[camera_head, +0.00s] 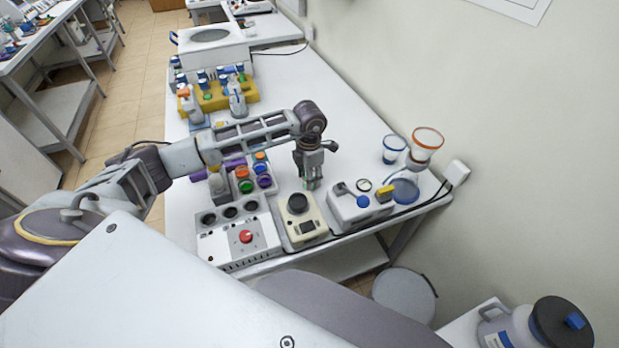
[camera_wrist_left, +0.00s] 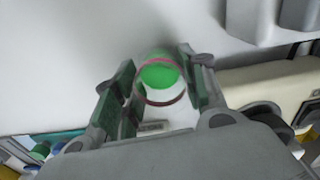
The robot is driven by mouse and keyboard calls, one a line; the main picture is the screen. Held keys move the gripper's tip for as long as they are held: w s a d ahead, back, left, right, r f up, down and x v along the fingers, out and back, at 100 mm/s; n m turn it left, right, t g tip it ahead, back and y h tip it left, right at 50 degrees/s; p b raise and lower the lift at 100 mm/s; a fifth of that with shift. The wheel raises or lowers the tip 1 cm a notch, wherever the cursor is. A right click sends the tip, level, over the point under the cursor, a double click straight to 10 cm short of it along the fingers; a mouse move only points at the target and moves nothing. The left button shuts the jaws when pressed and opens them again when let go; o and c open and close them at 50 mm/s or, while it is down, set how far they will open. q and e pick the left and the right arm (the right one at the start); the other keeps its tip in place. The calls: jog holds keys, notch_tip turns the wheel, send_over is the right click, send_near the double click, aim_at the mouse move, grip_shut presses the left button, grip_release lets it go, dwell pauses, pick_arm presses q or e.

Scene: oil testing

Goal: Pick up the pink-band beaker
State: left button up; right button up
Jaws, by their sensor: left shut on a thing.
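The pink-band beaker (camera_wrist_left: 163,97) shows in the left wrist view as a clear round vessel with a pink ring and green inside. It is between the two fingers of my left gripper (camera_wrist_left: 155,68), which are shut on it. In the head view my left gripper (camera_head: 312,183) points down over the white table, behind the cream device with a black knob. The beaker is mostly hidden there by the gripper, and I cannot tell its height above the table. My right gripper is not in view.
Near the gripper are a cream device (camera_head: 304,226), a white device with a red knob (camera_head: 237,246), a white unit with a blue knob (camera_head: 359,207) and a rack of coloured caps (camera_head: 248,184). Glass vessels (camera_head: 425,146) stand at right by the wall. Table behind the gripper is clear.

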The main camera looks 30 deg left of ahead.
pick_arm(q)
jog(key=shift+r, duration=0.5)
notch_tip(320, 180, up, 9)
jog(key=b, duration=0.1)
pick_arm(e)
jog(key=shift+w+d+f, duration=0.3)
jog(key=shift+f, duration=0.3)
pick_arm(q)
jog(key=shift+a+f, duration=0.1)
jog(key=shift+a, duration=0.05)
